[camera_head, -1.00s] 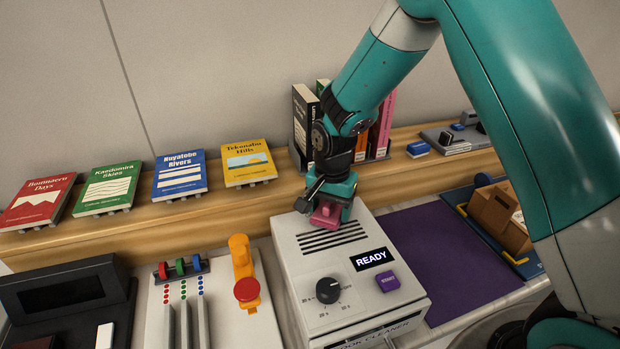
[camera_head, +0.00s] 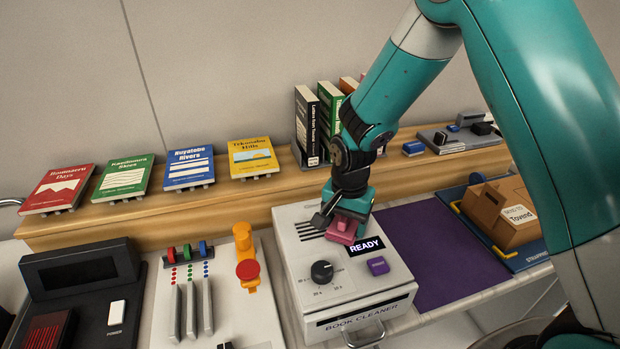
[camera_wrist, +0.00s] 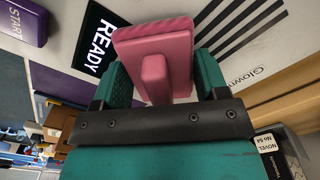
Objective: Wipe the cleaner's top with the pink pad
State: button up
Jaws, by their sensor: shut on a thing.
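The book cleaner (camera_head: 310,262) is a light grey box with a dial, a purple START button (camera_head: 377,266), a READY display (camera_head: 366,246) and dark vent slots. My gripper (camera_head: 348,218) is over the right part of its top, just behind the display. It is shut on the pink pad (camera_head: 343,231) by the pad's raised grip. In the wrist view the pad (camera_wrist: 155,50) lies between the teal fingers, flat side toward the cleaner's top, between the display and the slots. I cannot tell for sure whether it touches the top. My gripper hides part of the slots.
Several books stand in a rack (camera_head: 320,125) behind my gripper, and others lie along the wooden shelf (camera_head: 120,228). A purple mat (camera_head: 440,250) is to the right, with a cardboard box (camera_head: 500,212) beyond it. A slider panel with an orange lever (camera_head: 245,255) is to the left.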

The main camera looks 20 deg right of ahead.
notch_tip(320, 180, up, 4)
jog(key=shift+s+f+p, duration=0.1)
jog(key=shift+f+p, duration=0.05)
jog(key=shift+p, duration=1.05)
jog(key=shift+r+p, duration=1.9)
jog(key=shift+r, duration=0.4)
jog(key=shift+a+f, duration=0.1)
